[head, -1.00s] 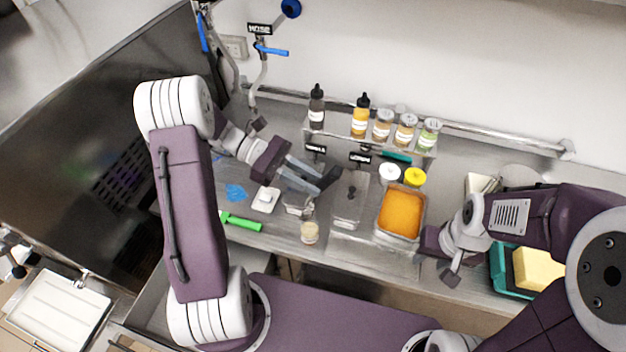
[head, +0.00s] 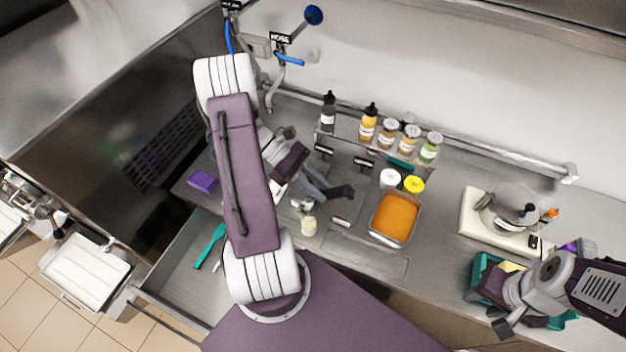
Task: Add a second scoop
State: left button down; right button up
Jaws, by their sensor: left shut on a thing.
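My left gripper (head: 335,191) is shut above the counter, its dark fingertips left of the orange tub. What it holds is mostly hidden by the fingers and arm; I cannot make out its shape. A small shiny metal piece (head: 302,204) shows just below the fingers, and I cannot tell whether it belongs to the held thing. A small tan cup (head: 308,226) stands upright at the counter's front, below the gripper. A metal tub (head: 374,232) full of orange ice cream (head: 396,216) sits to the right. My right gripper (head: 488,308) is low at the right; its finger gap is unclear.
Several bottles and jars (head: 389,133) line the rear shelf. A white-lidded jar (head: 389,178) and a yellow-lidded jar (head: 414,184) stand behind the tub. A teal bin (head: 480,271) is near my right gripper. A teal spatula (head: 210,244) lies lower left.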

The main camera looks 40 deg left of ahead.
pick_arm(q)
jog(key=w+d+f+g+y+p, duration=0.1)
jog(key=d+f+y+p, duration=0.4)
jog(key=d+y, duration=0.4)
jog(key=shift+d+f+y, duration=0.2)
jog(key=shift+f+y, duration=0.05)
jog(key=shift+y, duration=0.45)
pick_arm(e)
jog(key=r, duration=0.5)
jog(key=shift+s+d+r, duration=0.1)
jog(key=shift+d+r, duration=0.15)
pick_arm(q)
jog(key=shift+w+d, duration=0.1)
jog(key=shift+d, duration=0.05)
pick_arm(e)
jog(key=shift+d+f, duration=0.1)
jog(key=shift+d, duration=0.05)
